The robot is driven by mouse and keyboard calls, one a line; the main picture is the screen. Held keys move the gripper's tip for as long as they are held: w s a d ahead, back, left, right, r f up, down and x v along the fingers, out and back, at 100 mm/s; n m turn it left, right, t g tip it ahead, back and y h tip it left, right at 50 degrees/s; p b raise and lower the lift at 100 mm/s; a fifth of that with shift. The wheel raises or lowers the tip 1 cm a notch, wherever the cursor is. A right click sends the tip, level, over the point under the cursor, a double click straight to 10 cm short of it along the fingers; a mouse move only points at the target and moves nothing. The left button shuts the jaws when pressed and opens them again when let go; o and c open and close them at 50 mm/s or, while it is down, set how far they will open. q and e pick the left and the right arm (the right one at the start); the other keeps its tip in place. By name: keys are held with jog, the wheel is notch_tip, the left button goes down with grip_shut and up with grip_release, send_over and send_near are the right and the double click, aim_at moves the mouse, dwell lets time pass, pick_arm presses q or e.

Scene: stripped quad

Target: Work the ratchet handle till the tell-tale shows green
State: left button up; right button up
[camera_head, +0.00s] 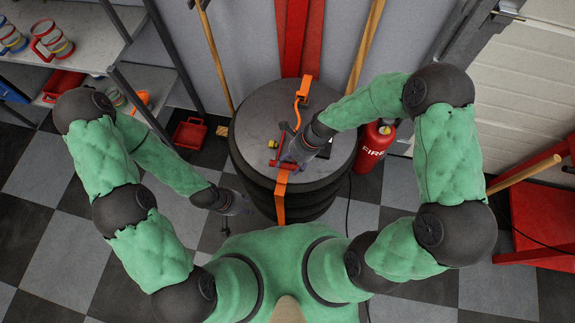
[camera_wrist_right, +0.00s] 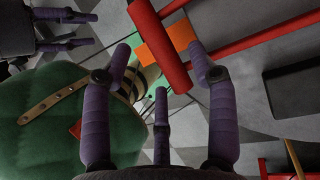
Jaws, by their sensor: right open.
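The ratchet (camera_head: 284,150) sits on an orange strap (camera_head: 282,190) across the round grey top of a black tyre stack (camera_head: 255,110). My right gripper (camera_head: 290,152) is open over the ratchet. In the wrist view its purple fingers (camera_wrist_right: 162,75) stand on either side of the handle's lower end; I cannot tell whether they touch it. My left gripper (camera_head: 237,203) is open and empty, low beside the stack's left side. I cannot make out the tell-tale's colour.
A red fire extinguisher (camera_head: 374,146) stands right of the stack. Wooden poles (camera_head: 366,45) lean on the wall behind. Shelves with cups (camera_head: 50,40) are at upper left, a red bin (camera_head: 190,133) on the floor, and a red stand (camera_head: 543,220) at right.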

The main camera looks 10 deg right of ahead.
jog(key=shift+x, duration=0.9)
grip_shut()
jog(key=shift+r, duration=0.15)
